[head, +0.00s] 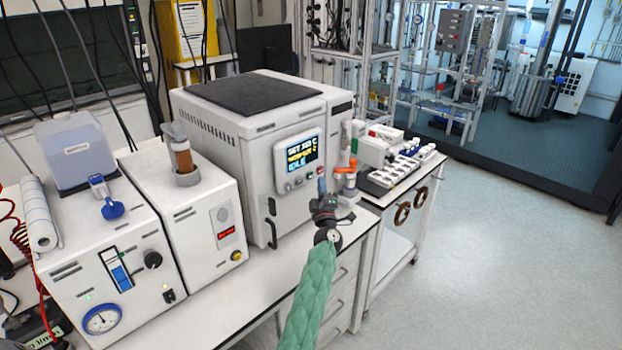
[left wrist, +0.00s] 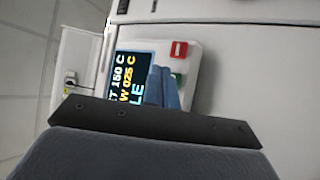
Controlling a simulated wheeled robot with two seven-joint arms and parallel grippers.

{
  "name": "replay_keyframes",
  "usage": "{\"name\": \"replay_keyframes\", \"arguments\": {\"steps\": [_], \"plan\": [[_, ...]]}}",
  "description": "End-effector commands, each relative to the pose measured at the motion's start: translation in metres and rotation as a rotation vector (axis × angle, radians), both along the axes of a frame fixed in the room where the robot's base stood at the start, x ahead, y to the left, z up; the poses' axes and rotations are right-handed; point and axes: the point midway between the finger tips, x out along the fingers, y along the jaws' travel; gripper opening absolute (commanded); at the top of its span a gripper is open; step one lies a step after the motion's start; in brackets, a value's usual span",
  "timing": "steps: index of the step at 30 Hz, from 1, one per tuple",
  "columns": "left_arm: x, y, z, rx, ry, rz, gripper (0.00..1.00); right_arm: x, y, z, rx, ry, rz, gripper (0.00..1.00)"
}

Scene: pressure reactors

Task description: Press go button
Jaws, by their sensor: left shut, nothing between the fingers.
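The large white reactor cabinet (head: 255,150) stands on the bench, with a display panel (head: 298,158) on its front. My right gripper is out of view.
A door handle (head: 271,222) juts out below the panel. Two smaller white units (head: 188,205) stand to the left on the bench. A side cart (head: 412,195) with small instruments is close to the right. The floor at right is clear.

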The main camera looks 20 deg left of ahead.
Motion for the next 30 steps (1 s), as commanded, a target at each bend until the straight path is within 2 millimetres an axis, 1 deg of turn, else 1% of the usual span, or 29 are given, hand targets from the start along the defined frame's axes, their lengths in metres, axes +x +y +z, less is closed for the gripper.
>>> {"name": "replay_keyframes", "arguments": {"steps": [3,6,14,19,23,30], "plan": [[0.003,0.008,0.000,0.002,0.000,0.001,0.00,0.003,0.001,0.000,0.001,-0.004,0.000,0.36],[0.004,0.013,0.000,0.002,0.001,0.000,0.00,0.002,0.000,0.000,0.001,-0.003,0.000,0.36],[0.005,0.015,0.000,0.001,0.001,0.000,0.00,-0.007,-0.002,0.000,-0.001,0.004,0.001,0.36],[0.005,0.015,0.000,0.001,0.001,0.000,0.00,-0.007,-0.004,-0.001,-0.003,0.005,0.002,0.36],[0.005,0.015,0.000,0.001,0.001,0.000,0.00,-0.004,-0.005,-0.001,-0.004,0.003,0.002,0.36],[0.005,0.015,0.000,0.001,0.001,0.000,0.00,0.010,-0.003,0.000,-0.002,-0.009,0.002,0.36]]}}
